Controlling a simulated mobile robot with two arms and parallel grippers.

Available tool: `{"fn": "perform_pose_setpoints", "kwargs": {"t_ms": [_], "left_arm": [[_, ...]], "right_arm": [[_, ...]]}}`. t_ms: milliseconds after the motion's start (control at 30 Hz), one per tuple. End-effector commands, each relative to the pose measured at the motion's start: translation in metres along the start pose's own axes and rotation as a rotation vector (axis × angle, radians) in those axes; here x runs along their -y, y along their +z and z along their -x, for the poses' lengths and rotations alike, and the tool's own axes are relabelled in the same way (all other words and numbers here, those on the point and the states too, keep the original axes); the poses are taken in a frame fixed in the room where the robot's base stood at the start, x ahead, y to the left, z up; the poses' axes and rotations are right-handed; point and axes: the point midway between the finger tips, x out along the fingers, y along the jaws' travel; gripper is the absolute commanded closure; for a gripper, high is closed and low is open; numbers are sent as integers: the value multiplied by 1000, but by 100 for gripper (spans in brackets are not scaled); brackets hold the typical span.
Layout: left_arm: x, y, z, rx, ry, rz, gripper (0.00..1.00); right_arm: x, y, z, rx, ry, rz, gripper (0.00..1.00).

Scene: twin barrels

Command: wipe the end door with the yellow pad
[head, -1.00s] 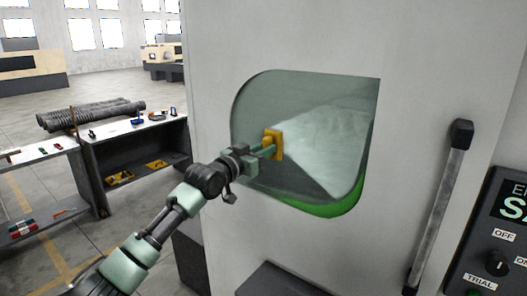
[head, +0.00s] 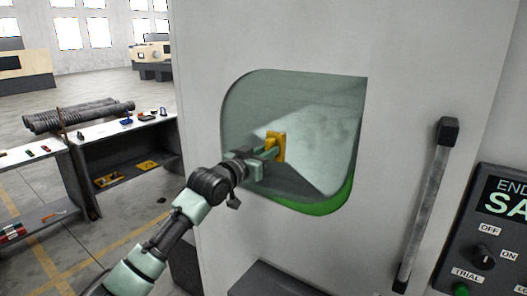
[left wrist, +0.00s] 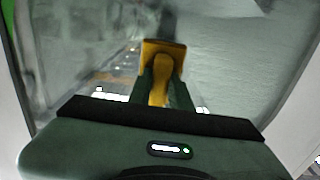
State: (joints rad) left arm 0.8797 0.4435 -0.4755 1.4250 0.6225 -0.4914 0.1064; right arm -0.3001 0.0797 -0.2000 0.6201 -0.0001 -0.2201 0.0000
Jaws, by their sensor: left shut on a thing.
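The end door (head: 400,60) is a large pale grey panel with a rounded window (head: 325,140). Part of the glass looks hazy and pale, and a darker, clearer area shows at the upper left. The yellow pad (head: 279,146) is in front of the window, left of its middle; whether it touches the glass I cannot tell. My left gripper (head: 268,152) is shut on the pad's yellow handle. In the left wrist view the pad (left wrist: 177,56) and its handle (left wrist: 161,80) sit between the gripper's fingers, with the hazy glass beyond. My right gripper is not in view.
A vertical grey door handle (head: 430,205) stands right of the window. A dark control panel (head: 497,230) with a knob is at the far right. Workbenches (head: 120,150) with small tools stand at the left, with open floor around them.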

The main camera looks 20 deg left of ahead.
Motion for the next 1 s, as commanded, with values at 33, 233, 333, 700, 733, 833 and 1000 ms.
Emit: {"fn": "perform_pose_setpoints", "kwargs": {"t_ms": [33, 233, 333, 700, 733, 833, 1000], "left_arm": [[0, -1, -2, -1, 0, 0, 100], [11, 0, -3, 1, -1, -3, 100], [21, -1, -3, -1, -2, -2, 100], [40, 0, -5, -1, 0, -2, 100], [41, -1, -5, -1, 0, -2, 100], [41, -1, -5, -1, 0, -2, 100], [41, -1, -2, -1, -1, -1, 100]], "right_arm": [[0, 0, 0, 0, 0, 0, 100], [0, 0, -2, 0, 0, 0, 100], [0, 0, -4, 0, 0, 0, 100], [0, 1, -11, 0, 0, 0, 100], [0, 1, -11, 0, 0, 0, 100], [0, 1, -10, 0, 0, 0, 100], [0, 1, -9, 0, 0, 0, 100]]}}
